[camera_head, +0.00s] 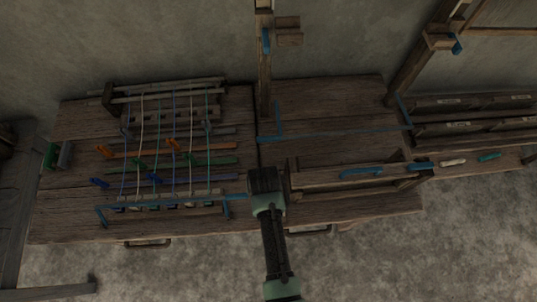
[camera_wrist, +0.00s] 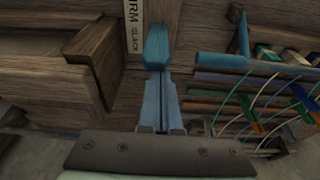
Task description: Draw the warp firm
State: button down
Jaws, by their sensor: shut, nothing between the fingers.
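In the head view the warp threads (camera_head: 157,140), white, blue and green, run over the wooden loom frame (camera_head: 165,100) at left. My gripper is hidden there below the dark end of my arm, just right of the loom. In the wrist view my gripper (camera_wrist: 163,75) is shut and empty, its two blue-grey fingers side by side. A blue handle (camera_wrist: 157,47) stands right at the fingertips; I cannot tell whether they touch. Beside it a white label strip (camera_wrist: 134,25) on the wood reads "SLACK" and part of another word ending "RM". Several threads (camera_wrist: 270,105) show at right.
A wooden block (camera_wrist: 95,60) sticks out left of the label. A blue bar (camera_wrist: 221,61) lies to the right of the handle. A wooden post (camera_head: 264,75) with a blue piece rises behind the table. A long open wooden box (camera_head: 335,178) stands right of my arm.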

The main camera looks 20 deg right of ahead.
jog(key=s+t, duration=0.1)
jog(key=s, duration=0.1)
jog(key=shift+s+a+r+t+h, duration=0.1)
jog(key=shift+s+a+t+h, duration=0.2)
jog(key=shift+t, duration=0.1)
jog(key=shift+s+a+t+b, duration=0.15)
jog(key=shift+s+t+b, duration=0.2)
jog(key=shift+t, duration=0.55)
jog(key=shift+r+p, duration=0.8)
jog(key=shift+p, duration=0.1)
